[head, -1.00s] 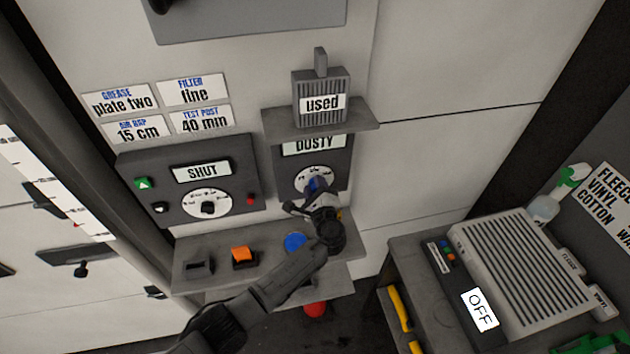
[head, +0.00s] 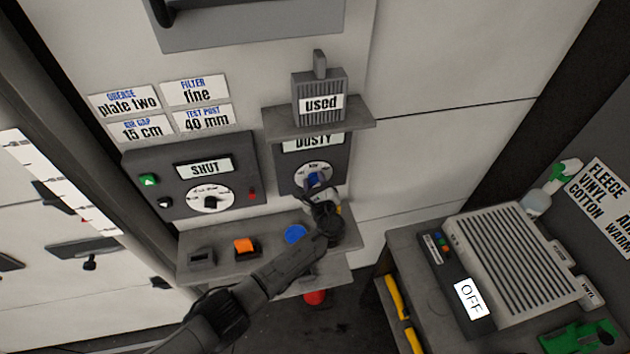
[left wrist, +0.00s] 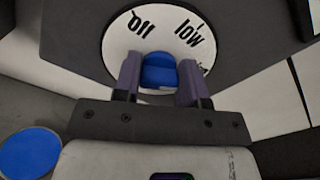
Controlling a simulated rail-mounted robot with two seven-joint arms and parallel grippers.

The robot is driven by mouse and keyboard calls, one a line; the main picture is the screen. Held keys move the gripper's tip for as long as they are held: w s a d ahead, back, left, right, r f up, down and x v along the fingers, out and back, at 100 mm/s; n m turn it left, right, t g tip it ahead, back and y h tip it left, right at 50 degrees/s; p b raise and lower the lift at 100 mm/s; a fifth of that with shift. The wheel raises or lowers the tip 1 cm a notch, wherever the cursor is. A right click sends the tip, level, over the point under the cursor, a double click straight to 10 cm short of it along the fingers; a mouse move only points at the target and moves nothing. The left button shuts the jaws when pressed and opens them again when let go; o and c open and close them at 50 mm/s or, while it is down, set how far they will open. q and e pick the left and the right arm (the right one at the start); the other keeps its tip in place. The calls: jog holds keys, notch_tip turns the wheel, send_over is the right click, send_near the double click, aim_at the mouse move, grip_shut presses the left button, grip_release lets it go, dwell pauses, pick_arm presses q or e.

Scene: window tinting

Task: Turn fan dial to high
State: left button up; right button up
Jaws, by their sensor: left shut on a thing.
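The fan dial is a white round plate (left wrist: 118,44) with "Off" and "low" printed on it; a further mark at its right is partly hidden by a finger. Its blue knob (left wrist: 160,72) sits between the two fingers of my left gripper (left wrist: 160,84), which is shut on it. In the head view the blue knob (head: 314,179) is on the dark panel (head: 340,165) below the "DUSTY" display (head: 308,143), and my left gripper (head: 315,188) reaches it from below. Where the knob points is hard to tell. My right gripper is out of view.
A panel reading "SHUT" (head: 203,168) with a black-knobbed dial (head: 211,203) is at the left. A "used" filter (head: 320,98) stands on the shelf above. A lower shelf holds an orange block (head: 244,246) and a blue disc (head: 296,234). A unit reading "OFF" (head: 469,299) is at right.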

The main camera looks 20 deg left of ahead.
pick_arm(q)
jog(key=o, duration=0.9)
jog(key=shift+v, duration=6.95)
jog(key=shift+w, duration=0.1)
